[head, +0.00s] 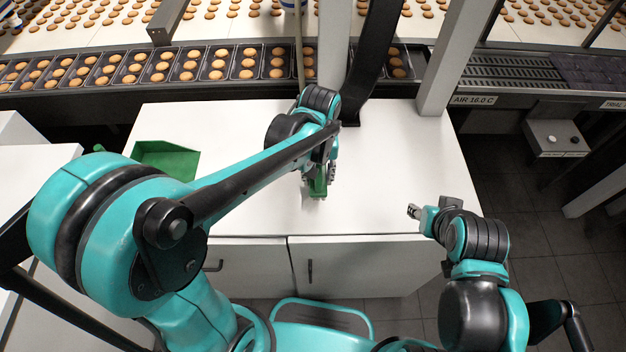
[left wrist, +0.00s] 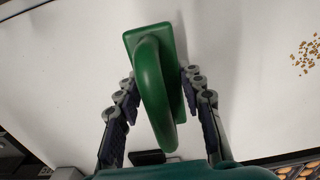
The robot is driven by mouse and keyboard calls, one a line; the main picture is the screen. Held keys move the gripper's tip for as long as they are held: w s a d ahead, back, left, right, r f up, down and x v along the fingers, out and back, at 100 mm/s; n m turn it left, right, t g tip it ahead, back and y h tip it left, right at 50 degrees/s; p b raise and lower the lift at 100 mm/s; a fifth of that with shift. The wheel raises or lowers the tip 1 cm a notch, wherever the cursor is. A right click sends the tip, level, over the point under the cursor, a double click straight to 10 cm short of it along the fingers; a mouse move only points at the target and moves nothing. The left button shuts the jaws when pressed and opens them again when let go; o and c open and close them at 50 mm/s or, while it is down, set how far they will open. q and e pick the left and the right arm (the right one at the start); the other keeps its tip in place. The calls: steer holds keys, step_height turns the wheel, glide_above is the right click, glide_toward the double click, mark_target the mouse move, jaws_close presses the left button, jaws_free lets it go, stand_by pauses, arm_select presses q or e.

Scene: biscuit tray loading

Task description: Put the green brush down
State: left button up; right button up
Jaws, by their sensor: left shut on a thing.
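The green brush (head: 318,189) is at my left gripper (head: 320,176), over the white worktop near its front edge. In the left wrist view the brush (left wrist: 152,75) shows its curved handle and flat back between the two fingers of my left gripper (left wrist: 160,90), which is shut on it. The bristles are hidden there, and I cannot tell whether they touch the worktop. My right gripper (head: 413,211) is off the worktop's front right, away from the brush; its finger opening is too small to tell.
A green dustpan (head: 165,158) lies on the left of the white worktop (head: 400,165), partly behind my left arm. Crumbs (left wrist: 306,55) lie on the worktop in the left wrist view. A conveyor with biscuit trays (head: 190,66) runs behind. A white post (head: 440,70) stands back right.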

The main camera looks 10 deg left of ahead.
arm_select(q)
steer(key=shift+w+a+f, duration=0.45)
steer(key=shift+w+f, duration=0.05)
steer(key=shift+w, duration=0.15)
steer(key=shift+w+a+f, duration=0.45)
steer(key=shift+w, duration=0.15)
step_height(320, 180, down, 4)
steer(key=shift+f+b, duration=0.1)
steer(key=shift+b, duration=0.85)
steer(key=o, duration=1.2)
